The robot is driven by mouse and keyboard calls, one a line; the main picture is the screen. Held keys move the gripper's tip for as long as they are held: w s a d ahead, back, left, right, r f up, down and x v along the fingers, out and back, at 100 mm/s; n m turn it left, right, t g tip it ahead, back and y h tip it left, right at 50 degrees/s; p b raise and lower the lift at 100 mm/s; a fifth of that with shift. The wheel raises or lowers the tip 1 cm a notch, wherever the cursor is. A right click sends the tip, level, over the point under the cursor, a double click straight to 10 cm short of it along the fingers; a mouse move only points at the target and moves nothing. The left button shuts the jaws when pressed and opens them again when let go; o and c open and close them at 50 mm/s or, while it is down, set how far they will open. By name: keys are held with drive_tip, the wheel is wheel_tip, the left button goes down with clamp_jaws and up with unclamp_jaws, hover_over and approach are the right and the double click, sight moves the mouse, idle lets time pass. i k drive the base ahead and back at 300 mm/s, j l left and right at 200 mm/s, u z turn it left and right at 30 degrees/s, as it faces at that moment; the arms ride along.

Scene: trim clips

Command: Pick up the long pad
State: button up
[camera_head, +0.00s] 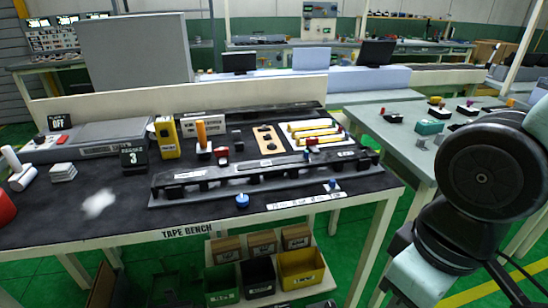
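The tape bench (130,212) has a dark top crowded with small parts. I cannot tell for sure which thing is the long pad. A tan oblong plate (269,147) with dark spots lies right of centre. Beside it several yellow strips (316,133) lie on a white holder. A long dark trim bar (255,175) with black clips under it stretches across the front of the bench. My arm shows at the right edge, beyond the bench's right end, but my gripper is not in view.
A yellow device (166,137), an orange-handled tool (202,137) and a black "3" block (134,157) stand left of the plate. A blue knob (242,201) sits at the front. Bins (302,269) stand below. Another table (412,150) stands right.

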sight(264, 129)
drive_tip(key=i+j+u, duration=0.1)
drive_tip(key=i+u, duration=0.2)
drive_tip(key=i, duration=0.3)
drive_tip(key=i+u, duration=0.3)
drive_tip(key=i, duration=0.3)
drive_tip(key=l, duration=0.05)
